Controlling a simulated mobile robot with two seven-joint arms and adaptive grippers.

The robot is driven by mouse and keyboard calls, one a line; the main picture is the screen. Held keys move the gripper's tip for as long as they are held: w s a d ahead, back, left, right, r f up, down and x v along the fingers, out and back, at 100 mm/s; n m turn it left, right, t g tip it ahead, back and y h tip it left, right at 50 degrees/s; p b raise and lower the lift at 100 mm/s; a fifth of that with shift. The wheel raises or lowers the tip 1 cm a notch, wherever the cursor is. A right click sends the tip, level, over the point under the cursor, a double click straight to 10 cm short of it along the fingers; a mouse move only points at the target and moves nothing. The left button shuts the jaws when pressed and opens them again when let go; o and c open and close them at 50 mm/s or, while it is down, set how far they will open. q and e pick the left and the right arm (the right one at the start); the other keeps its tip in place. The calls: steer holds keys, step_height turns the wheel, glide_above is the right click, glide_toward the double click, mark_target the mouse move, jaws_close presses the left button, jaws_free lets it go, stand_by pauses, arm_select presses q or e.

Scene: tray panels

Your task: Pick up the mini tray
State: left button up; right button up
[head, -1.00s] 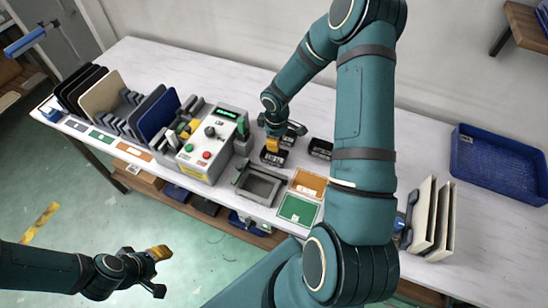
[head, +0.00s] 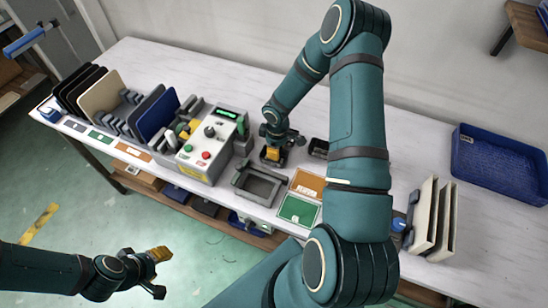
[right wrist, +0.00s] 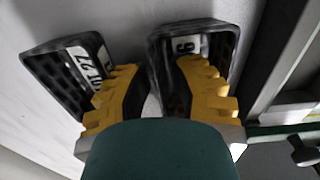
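Two small black mini trays with white number labels lie on the white table. One (right wrist: 158,52) is under my right gripper (head: 272,155), mostly hidden by it in the head view; the other (head: 319,148) is just to its right and also shows in the right wrist view (right wrist: 62,88). In the right wrist view the yellow fingers of my right gripper (right wrist: 160,92) are spread apart, one over each tray's near part; I cannot tell whether they touch. My left gripper (head: 157,272) is open and empty, out over the floor at lower left.
A grey control box (head: 212,143) with buttons stands left of the right gripper, and a grey frame fixture (head: 236,182) in front. Orange (head: 308,184) and green (head: 298,209) panels lie nearby. Upright panels stand at both sides. A blue basket (head: 500,195) sits at right.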

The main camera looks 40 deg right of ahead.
steer(key=shift+o, duration=0.4)
steer(key=shift+f, duration=0.2)
jaws_close()
steer(key=shift+r, duration=0.1)
